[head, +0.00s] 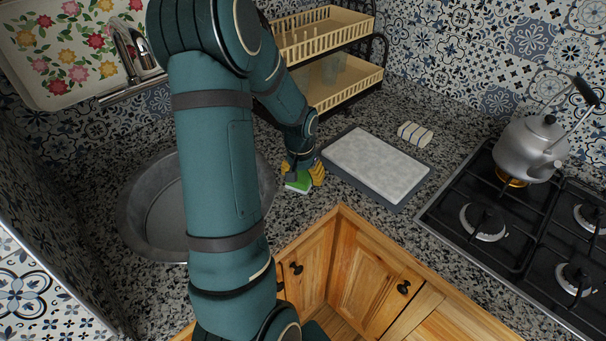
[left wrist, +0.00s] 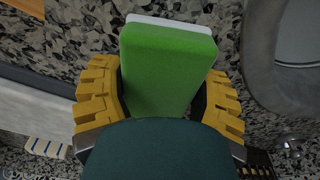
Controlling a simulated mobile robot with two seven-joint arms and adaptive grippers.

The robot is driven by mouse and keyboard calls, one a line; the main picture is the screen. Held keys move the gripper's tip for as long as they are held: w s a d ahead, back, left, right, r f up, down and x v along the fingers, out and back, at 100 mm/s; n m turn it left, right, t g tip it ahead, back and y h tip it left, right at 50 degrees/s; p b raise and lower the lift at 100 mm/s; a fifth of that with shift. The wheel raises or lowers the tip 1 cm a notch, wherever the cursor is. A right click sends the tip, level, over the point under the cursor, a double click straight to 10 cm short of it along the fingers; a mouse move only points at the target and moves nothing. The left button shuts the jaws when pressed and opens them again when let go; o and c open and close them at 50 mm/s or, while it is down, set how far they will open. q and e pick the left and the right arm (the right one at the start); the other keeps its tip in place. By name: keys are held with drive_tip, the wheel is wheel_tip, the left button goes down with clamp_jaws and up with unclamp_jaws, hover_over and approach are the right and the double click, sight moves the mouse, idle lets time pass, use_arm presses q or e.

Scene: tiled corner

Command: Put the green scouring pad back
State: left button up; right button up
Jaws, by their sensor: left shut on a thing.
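The green scouring pad (head: 299,181) has a green face and a white layer on its far side. My left gripper (head: 305,173) has yellow fingers and is shut on the pad, over the counter between the sink and the grey board. In the left wrist view the pad (left wrist: 168,62) sits between the two yellow fingers of the gripper (left wrist: 160,100). Its lower part is hidden behind my teal wrist. I cannot tell whether the pad touches the counter. My right gripper is not in view.
A round metal sink (head: 140,215) lies left. A grey-edged white board (head: 375,165) lies right of the gripper, with a striped cloth roll (head: 415,134) behind it. A two-tier rack (head: 345,80) stands at the back. A kettle (head: 530,148) stands on the stove (head: 465,200).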

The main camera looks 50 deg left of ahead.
sight(301, 175)
use_arm(q)
drive_tip(key=o, duration=1.2)
drive_tip(key=shift+f, duration=0.1)
drive_tip(key=shift+r, duration=0.4)
wheel_tip(301, 175, up, 12)
drive_tip(key=s+p, duration=0.1)
drive_tip(key=p, duration=0.1)
drive_tip(key=shift+s+d+f+p, duration=0.15)
drive_tip(key=shift+d+f+p, duration=0.1)
drive_tip(key=shift+d+p, duration=0.1)
